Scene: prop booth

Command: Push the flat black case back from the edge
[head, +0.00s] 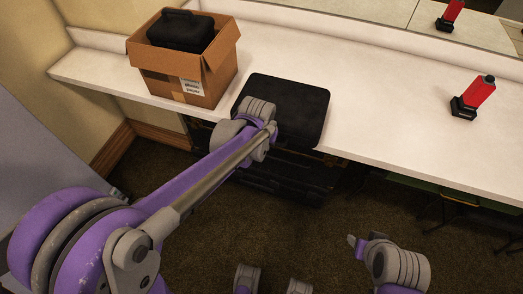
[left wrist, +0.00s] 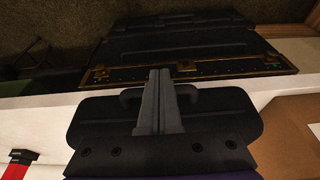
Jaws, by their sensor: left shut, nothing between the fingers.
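The flat black case (head: 303,106) lies on the white counter at its front edge in the head view. In the left wrist view the case (left wrist: 232,115) crosses the edge, and its handle side appears to stick out past it. My left gripper (left wrist: 160,73) is shut and empty, with its fingers over the case near the handle. Whether they touch it I cannot tell. In the head view my left wrist hides the fingers and the case's left front part. My right gripper (head: 356,243) shows low in the head view, away from the case; its jaw opening is unclear.
A cardboard box (head: 217,75) holding a black item (head: 181,31) stands left of the case. A red bottle-like object (head: 473,97) stands to the right. A dark trunk with brass trim (left wrist: 190,50) is below the edge. The counter behind the case is clear, up to a mirror.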

